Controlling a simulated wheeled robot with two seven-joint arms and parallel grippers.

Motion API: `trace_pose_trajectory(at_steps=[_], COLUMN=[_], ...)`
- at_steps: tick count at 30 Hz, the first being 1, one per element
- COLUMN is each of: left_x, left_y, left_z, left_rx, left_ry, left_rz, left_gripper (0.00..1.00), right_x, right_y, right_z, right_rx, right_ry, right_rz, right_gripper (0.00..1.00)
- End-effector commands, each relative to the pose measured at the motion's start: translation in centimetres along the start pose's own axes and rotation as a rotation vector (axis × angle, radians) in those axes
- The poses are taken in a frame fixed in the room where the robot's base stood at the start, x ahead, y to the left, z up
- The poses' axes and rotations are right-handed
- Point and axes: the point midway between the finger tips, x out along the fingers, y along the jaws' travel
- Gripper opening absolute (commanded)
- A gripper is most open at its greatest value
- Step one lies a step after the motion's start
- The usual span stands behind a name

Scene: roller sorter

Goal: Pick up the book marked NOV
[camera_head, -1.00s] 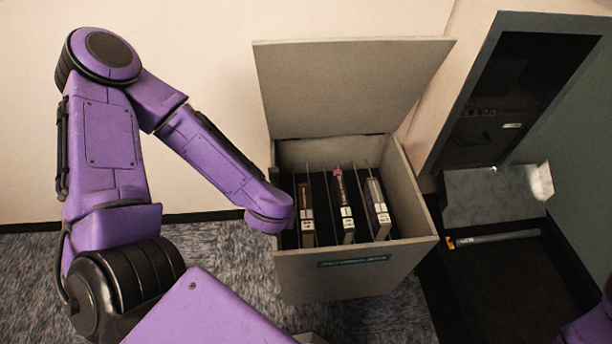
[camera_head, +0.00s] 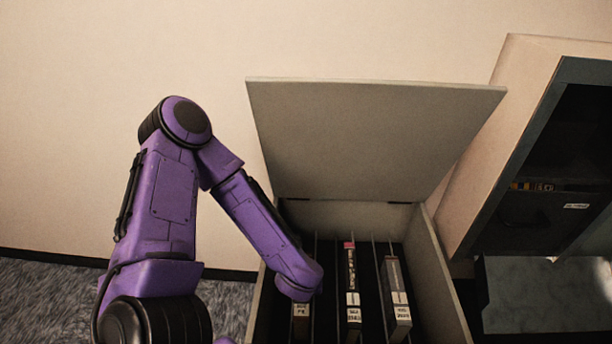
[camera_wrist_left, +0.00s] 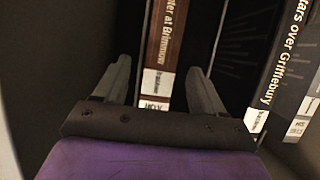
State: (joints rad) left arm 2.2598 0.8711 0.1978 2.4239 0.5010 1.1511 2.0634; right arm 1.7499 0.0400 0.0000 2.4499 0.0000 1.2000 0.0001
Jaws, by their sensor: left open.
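The brown book (camera_wrist_left: 170,50) stands spine up in a slot of the bin. In the wrist view its lower white label (camera_wrist_left: 153,103) seems to read NOV upside down, partly covered by the gripper's base. In the head view the book's labelled end (camera_head: 301,312) shows below my left wrist; the rest is hidden. My left gripper (camera_wrist_left: 158,68) is open, its fingers on either side of this book's spine. I cannot tell whether they touch it. The head view hides the fingers behind the wrist. My right gripper is out of view.
The grey bin (camera_head: 440,285) has thin dividers and a raised lid (camera_head: 370,140) behind. A pink-topped book (camera_head: 352,285) and a dark book (camera_head: 396,290) stand to the right; the wrist view shows "Stars over Griffebury" (camera_wrist_left: 285,60). A cabinet (camera_head: 545,110) stands at right.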

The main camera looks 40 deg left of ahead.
Motion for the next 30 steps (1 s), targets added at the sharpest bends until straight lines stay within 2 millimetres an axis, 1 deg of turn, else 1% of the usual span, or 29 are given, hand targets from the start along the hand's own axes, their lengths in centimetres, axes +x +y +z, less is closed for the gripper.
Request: trace_pose_trajectory(at_steps=[1, 5, 9, 12, 15, 20, 21, 23, 24, 26, 27, 30], left_x=[0.9, 2.4, 5.1, 6.3, 6.6, 6.5, 6.5, 6.5, 6.5, 6.5, 6.5, 6.4], left_y=[0.1, 0.0, -0.2, -0.2, -0.3, -0.3, -0.3, -0.3, -0.3, -0.4, -0.4, -0.4], left_z=[-0.1, -0.2, -0.6, -0.5, -0.4, -0.4, -0.4, -0.4, -0.4, -0.4, -0.4, -0.3], left_rx=[0.001, 0.001, 0.004, 0.002, 0.003, 0.003, 0.003, 0.003, 0.004, 0.004, 0.004, 0.004], left_ry=[0.001, 0.001, 0.000, 0.000, 0.000, 0.000, 0.000, 0.000, 0.000, 0.000, 0.000, 0.000], left_rz=[0.003, 0.003, 0.001, 0.000, -0.002, -0.002, -0.002, -0.002, -0.002, -0.002, -0.002, -0.003], left_gripper=[0.70, 0.70, 0.70, 0.70, 0.70, 0.70, 0.57, 0.38, 0.25, 0.05, 0.00, 0.00], right_x=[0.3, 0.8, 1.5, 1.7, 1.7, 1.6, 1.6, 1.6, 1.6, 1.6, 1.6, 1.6], right_y=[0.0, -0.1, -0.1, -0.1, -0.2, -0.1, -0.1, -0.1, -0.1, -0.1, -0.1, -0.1], right_z=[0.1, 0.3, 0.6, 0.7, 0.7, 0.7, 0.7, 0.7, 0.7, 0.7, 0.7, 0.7], right_rx=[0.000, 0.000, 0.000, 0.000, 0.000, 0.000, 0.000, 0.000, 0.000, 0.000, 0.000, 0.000], right_ry=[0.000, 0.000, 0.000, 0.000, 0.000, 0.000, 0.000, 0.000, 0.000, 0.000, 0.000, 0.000], right_rz=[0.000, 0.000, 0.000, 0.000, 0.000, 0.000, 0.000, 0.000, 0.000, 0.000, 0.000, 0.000], right_gripper=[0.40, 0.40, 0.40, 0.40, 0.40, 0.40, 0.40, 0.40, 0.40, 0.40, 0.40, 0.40])
